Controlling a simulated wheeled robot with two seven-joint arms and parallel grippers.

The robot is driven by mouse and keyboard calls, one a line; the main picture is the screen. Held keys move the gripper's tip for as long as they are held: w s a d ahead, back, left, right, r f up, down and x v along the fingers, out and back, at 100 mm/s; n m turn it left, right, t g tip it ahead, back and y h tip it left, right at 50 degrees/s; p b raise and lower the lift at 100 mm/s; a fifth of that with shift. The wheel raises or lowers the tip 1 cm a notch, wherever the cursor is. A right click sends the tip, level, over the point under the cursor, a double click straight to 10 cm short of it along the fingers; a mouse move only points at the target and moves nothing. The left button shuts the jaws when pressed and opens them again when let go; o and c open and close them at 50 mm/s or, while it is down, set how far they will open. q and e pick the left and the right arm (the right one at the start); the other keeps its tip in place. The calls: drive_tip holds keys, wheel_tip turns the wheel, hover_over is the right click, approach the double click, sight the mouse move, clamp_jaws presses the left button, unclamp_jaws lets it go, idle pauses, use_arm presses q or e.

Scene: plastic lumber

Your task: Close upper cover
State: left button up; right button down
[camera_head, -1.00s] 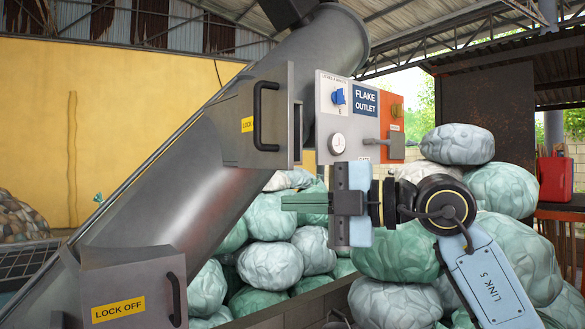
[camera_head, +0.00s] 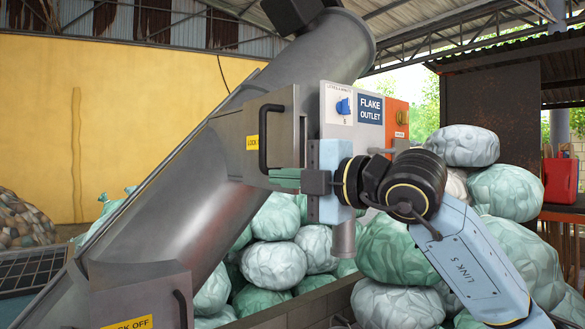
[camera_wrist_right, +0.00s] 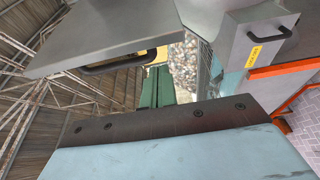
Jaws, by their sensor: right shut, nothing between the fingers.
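The upper cover (camera_head: 280,120) is a grey metal panel with a black bar handle (camera_head: 263,138) and a yellow lock label, standing out from the sloping grey chute. In the right wrist view the cover (camera_wrist_right: 110,25) and its handle (camera_wrist_right: 115,63) fill the upper left. The fingers also show in the wrist view (camera_wrist_right: 154,90), beside the handle. I cannot tell whether they touch the cover. My left gripper is not in view.
A lower cover (camera_head: 140,290) with a handle stands out from the chute at lower left. The control panel (camera_head: 370,108) marked FLAKE OUTLET is just behind the right gripper. Stuffed bags (camera_head: 275,263) are piled below and right. A red can (camera_head: 558,180) stands far right.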

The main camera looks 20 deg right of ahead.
drive_tip(key=shift+w+d, duration=0.15)
drive_tip(key=shift+d, duration=1)
drive_tip(key=shift+d, duration=0.1)
